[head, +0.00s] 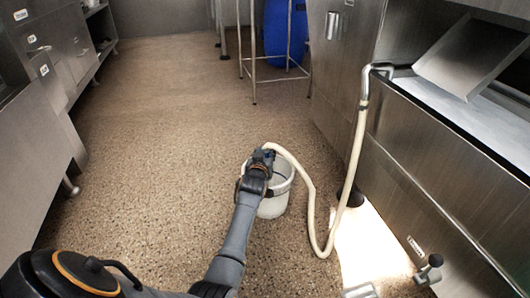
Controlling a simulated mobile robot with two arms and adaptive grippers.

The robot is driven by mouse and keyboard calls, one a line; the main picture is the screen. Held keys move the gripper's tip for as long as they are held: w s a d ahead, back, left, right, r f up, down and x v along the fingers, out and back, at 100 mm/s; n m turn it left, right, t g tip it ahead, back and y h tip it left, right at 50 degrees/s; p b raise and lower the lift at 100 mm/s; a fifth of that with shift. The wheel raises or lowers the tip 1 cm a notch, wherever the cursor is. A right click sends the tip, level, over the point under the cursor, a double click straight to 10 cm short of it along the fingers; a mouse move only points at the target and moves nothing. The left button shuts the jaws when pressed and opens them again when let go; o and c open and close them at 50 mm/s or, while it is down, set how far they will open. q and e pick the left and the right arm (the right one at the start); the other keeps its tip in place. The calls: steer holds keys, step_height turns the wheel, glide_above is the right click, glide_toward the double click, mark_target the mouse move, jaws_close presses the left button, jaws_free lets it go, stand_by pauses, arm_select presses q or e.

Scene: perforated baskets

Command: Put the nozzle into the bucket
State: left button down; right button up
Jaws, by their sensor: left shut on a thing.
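The white bucket (272,207) stands upright on the floor in the middle of the head view. My left arm reaches forward to it, and my left gripper (262,156) is at its rim, over the left back part of the opening. The gripper is shut on the nozzle at the end of the cream hose (311,190). The nozzle itself is mostly hidden by the gripper, so I cannot tell whether its tip is inside the bucket. My right gripper is not in view.
The hose loops down near the floor and up to a metal pipe (365,85) at the steel sink unit (430,180) on the right. Steel cabinets (35,150) line the left. A metal stand (253,75) and blue barrel (286,35) are behind. Floor left of the bucket is clear.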

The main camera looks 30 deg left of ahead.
arm_select(q)
steer(key=c, duration=0.9)
jaws_free()
steer(key=shift+r, duration=0.1)
steer(key=shift+o, duration=0.2)
step_height(320, 180, up, 10)
